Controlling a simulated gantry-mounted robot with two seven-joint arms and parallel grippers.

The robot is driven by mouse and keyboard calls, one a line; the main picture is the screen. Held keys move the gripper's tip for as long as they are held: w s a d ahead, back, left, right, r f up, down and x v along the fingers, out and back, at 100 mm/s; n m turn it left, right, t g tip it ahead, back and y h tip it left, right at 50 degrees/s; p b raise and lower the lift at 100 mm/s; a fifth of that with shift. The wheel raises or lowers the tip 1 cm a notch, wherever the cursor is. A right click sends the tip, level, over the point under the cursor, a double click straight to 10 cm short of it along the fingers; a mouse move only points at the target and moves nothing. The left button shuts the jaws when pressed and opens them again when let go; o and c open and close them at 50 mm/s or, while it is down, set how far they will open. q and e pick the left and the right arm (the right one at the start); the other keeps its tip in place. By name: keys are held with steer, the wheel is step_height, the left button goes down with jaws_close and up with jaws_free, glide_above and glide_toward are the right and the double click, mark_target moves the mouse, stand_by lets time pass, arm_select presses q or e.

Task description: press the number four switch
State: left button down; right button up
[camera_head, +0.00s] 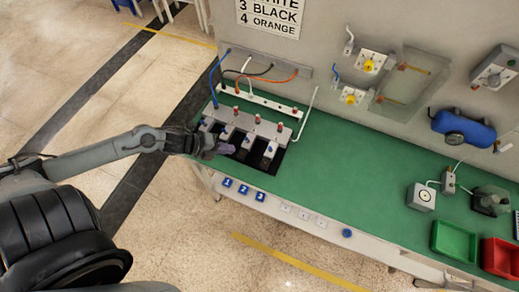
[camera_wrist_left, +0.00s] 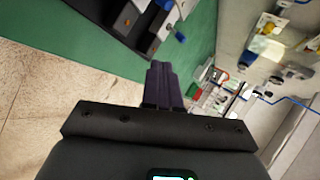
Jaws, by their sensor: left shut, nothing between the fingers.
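A bank of grey switch units (camera_head: 245,123) stands on the green bench, with dark slots in front and several light levers, some with blue tips. The rightmost lever (camera_head: 270,149) appears to be the fourth. No number four is readable on the bank itself. My left gripper (camera_head: 224,149) is at the bank's left front, over the dark slots and left of that lever. Its purple fingers (camera_wrist_left: 162,84) are shut and empty in the left wrist view, where a blue-tipped lever (camera_wrist_left: 180,37) shows ahead, apart from them. My right gripper is in neither view.
A wall sign (camera_head: 270,14) lists "3 BLACK, 4 ORANGE"; coloured cables, one orange (camera_head: 285,79), hang below. Blue tags 1 (camera_head: 228,182), 2 and 3 line the front edge. Green (camera_head: 454,239) and red bins (camera_head: 500,257) stand at right. The middle of the bench (camera_head: 340,165) is clear.

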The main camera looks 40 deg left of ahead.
mark_target(270, 149)
arm_select(q)
steer(key=b+x, duration=0.1)
steer(key=x, duration=0.8)
steer(key=shift+w+d+f, duration=0.1)
steer(key=shift+w, duration=0.15)
steer(key=w, duration=0.1)
steer(key=w+d, duration=0.1)
steer(key=shift+w+d+p, duration=0.25)
steer(key=shift+d+p, duration=0.05)
steer(key=shift+p, duration=0.1)
steer(key=shift+w+d, duration=0.4)
steer(key=shift+w, duration=0.15)
steer(key=shift+d, duration=0.1)
